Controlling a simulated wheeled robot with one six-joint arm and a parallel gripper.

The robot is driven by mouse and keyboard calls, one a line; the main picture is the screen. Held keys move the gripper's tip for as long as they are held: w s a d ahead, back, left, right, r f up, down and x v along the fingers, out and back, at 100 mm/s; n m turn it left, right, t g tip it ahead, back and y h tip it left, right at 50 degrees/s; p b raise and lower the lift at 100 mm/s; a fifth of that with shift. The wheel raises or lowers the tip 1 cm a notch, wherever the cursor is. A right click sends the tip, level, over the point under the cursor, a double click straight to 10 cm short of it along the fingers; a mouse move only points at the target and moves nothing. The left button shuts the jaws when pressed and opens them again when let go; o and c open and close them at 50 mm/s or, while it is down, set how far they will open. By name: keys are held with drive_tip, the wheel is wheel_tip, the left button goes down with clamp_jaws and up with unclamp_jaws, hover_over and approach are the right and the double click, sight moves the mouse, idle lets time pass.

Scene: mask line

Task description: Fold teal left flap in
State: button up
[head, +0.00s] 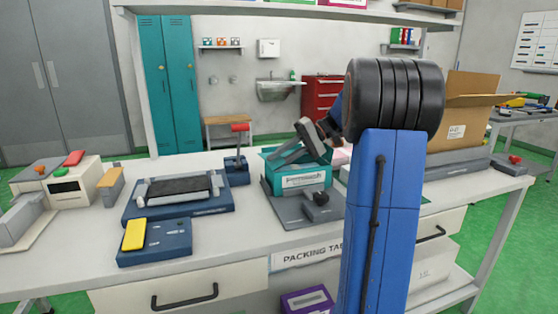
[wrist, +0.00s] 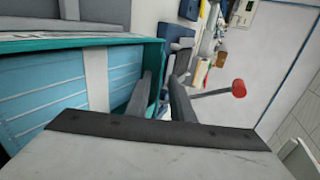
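A teal carton (head: 302,181) with a white label on its front stands on a grey plate on the bench. Its top is partly hidden by my gripper (head: 297,145). In the wrist view the teal carton (wrist: 160,60) shows from above, with light blue contents (wrist: 45,95) crossed by a white band. My gripper (wrist: 160,97) is open, with one finger inside the carton's teal edge and the other outside it. I cannot tell whether either finger touches the carton. The left flap cannot be clearly made out from the wall.
A dark blue fixture with a grey tray (head: 180,188) and a blue box with a yellow button (head: 133,235) stand left of the carton. A red-knobbed lever (head: 240,128) is behind them. A cardboard box (head: 468,110) is at the right. The bench front is clear.

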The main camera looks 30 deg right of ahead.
sight(279, 158)
wheel_tip(279, 158, up, 10)
drive_tip(key=shift+f, duration=0.1)
idle(0.4)
